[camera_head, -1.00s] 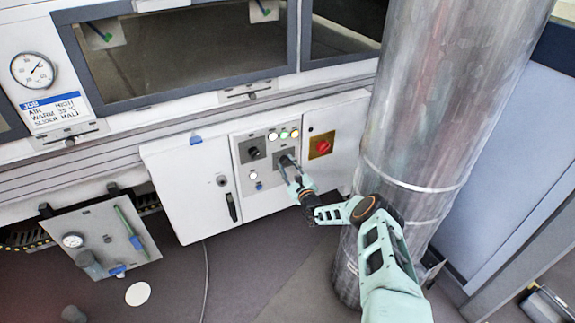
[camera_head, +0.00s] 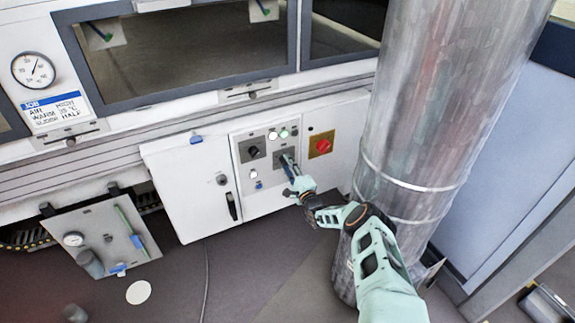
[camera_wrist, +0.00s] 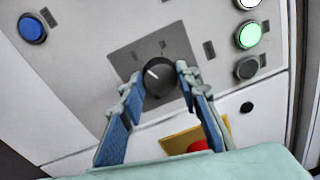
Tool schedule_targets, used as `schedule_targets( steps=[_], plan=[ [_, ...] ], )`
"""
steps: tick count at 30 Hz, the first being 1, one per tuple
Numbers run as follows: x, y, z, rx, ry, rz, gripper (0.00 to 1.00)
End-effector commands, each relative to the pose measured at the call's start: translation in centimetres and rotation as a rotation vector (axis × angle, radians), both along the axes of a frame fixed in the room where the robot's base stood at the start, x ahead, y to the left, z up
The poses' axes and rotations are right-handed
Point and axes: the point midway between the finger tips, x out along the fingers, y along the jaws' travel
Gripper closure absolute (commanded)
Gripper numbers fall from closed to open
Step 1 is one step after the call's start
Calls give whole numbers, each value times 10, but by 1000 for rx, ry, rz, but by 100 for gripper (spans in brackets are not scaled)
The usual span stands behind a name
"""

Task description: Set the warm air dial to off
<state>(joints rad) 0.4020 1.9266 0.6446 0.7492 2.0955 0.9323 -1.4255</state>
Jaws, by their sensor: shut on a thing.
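My gripper (camera_head: 289,162) is at the right-hand of two dark dials on the grey control panel (camera_head: 243,174) of the white cabinet. In the wrist view its two blue-grey fingers (camera_wrist: 158,79) are shut on a round dark dial (camera_wrist: 160,77), one on each side. A white pointer mark on the dial points to the upper left in that view. The marks around it are too small to read. The left-hand dial (camera_head: 253,151) stands free. My gripper mostly covers the held dial in the head view.
A red knob on a yellow plate (camera_head: 321,144) sits right of the panel. Lamps sit above the dials; the green lamp (camera_wrist: 248,35) is lit and the one beside it dark. A large metal duct (camera_head: 420,110) stands close to my arm. A job card (camera_head: 54,108) hangs left.

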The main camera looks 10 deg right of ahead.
Motion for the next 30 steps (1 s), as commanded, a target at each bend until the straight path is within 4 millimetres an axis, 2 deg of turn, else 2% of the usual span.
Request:
schedule_targets(
  steps=[9, 23, 24, 28, 30],
  plan=[
    [0, 0, 0, -90, -29, 1, 94],
    [0, 0, 0, -103, -33, 1, 94],
    [0, 0, 0, -103, -33, 1, 68],
    [0, 0, 0, -102, -33, 1, 53],
    [0, 0, 0, -102, -33, 1, 52]
  ],
)
